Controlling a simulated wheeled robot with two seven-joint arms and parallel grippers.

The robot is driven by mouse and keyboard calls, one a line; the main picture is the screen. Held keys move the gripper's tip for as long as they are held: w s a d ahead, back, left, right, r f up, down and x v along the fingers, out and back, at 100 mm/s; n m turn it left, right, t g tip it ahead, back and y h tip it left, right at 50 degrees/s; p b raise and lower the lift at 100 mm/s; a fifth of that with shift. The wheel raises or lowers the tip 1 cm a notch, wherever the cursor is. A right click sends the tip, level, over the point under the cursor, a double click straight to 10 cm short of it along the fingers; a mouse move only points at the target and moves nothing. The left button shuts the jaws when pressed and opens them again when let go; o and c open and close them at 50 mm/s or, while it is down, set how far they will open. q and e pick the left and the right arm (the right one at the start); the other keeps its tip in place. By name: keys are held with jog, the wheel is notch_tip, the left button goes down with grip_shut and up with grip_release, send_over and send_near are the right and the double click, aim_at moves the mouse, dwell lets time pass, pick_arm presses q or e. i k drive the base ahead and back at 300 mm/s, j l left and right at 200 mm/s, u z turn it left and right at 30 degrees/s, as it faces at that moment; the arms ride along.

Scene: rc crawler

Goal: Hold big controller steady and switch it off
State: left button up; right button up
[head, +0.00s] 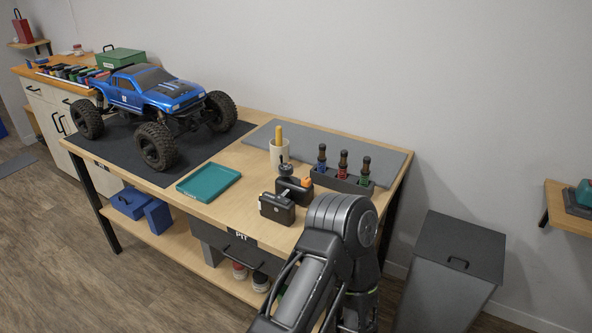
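Two dark handheld controllers stand close together on the workbench (228,203), near its front right part. The nearer one is a boxy black controller (276,209) with a small grip or knob on top. The one just behind it is a black controller (292,191) with a round wheel on top and an orange part at its right. I cannot tell for sure which is the big one, and no switch can be made out. One of my arms rises from the bottom right, its rounded joint just right of the nearer controller. Neither gripper's fingers show.
A blue crawler truck (150,88) stands on a dark mat (190,167) at the left. A teal tray (209,183), a cup (279,153) and a rack of screwdrivers (343,182) surround the controllers. A grey bin (455,262) stands right of the bench.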

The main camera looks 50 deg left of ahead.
aim_at(280, 199)
jog(key=u, duration=1.65)
